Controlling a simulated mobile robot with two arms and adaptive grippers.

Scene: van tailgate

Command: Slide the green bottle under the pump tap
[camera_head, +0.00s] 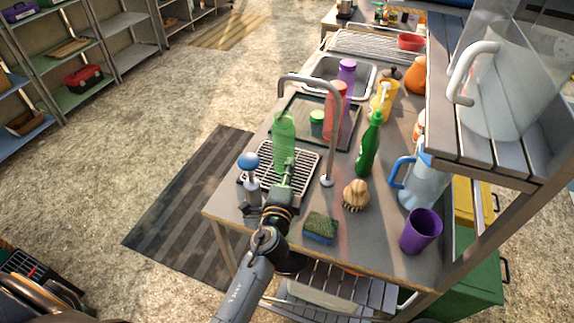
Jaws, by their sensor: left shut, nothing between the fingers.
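A translucent green bottle (284,138) stands upright on the drip grille (307,160) at the near left of the counter. The curved grey pump tap (336,120) rises right of it, and its spout end hangs close above the bottle's top. I cannot tell whether they line up exactly. A pump with a blue knob (248,161) stands left of the grille. My left gripper (287,172) is shut and empty, at the near side of the bottle's lower part. I cannot tell whether it touches the bottle. My right gripper is not in view.
A darker green bottle (369,147), a brush (356,195), a sponge (320,228), a blue-handled jug (424,180) and a purple cup (421,231) stand right of the grille. Behind are a tray with a small green jar (317,122), a red bottle (335,108) and a sink (328,66).

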